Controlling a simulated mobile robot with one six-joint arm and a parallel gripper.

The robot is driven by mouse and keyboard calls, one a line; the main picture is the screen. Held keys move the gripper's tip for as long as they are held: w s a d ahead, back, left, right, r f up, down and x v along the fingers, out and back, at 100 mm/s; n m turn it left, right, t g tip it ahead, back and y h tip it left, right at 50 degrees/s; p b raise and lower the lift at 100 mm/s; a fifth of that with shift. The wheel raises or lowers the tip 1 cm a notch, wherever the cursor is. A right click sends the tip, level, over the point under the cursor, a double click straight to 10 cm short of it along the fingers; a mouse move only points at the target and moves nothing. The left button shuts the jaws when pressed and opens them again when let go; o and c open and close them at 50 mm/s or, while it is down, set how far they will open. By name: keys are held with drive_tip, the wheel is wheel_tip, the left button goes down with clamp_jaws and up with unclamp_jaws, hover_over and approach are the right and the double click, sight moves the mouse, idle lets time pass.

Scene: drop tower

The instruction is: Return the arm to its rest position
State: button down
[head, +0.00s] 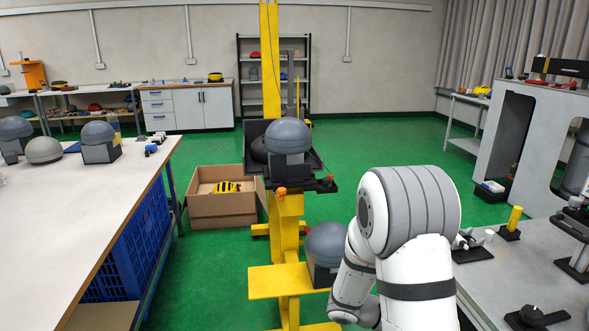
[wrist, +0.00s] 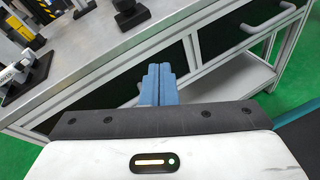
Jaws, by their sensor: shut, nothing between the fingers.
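My gripper (wrist: 157,85) shows in the wrist view with its two blue fingers pressed together and nothing between them. It points toward the edge of a grey metal workbench (wrist: 190,22), with the fingers apart from anything I can make out. In the head view my white and grey arm stands at the lower right, folded, and the gripper itself is hidden behind or below it.
A yellow drop tower (head: 270,90) stands ahead, with a grey dome headform (head: 288,137) on its carriage. A white table (head: 70,215) is at left, a grey bench (head: 525,270) at right.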

drive_tip(key=s+a+r+m+t+y+p, duration=0.1)
drive_tip(key=s+a+r+m+y+p, duration=0.2)
drive_tip(key=r, duration=0.5)
drive_tip(key=s+a+r+m+t+y+p, duration=0.2)
drive_tip(key=s+a+r+m+y+p, duration=0.2)
drive_tip(key=r, duration=0.5)
drive_tip(key=s+a+r+m+t+y+p, duration=0.2)
drive_tip(key=s+a+r+m+y+p, duration=0.2)
drive_tip(key=a+r+m+y+p, duration=0.1)
drive_tip(key=a+r+y+p, duration=0.1)
drive_tip(key=a+r+y, duration=0.1)
drive_tip(key=a+r, duration=0.1)
drive_tip(key=shift+s+a+r+m+y, duration=0.25)
drive_tip(key=shift+a+m+y, duration=0.15)
drive_tip(key=shift+a, duration=0.1)
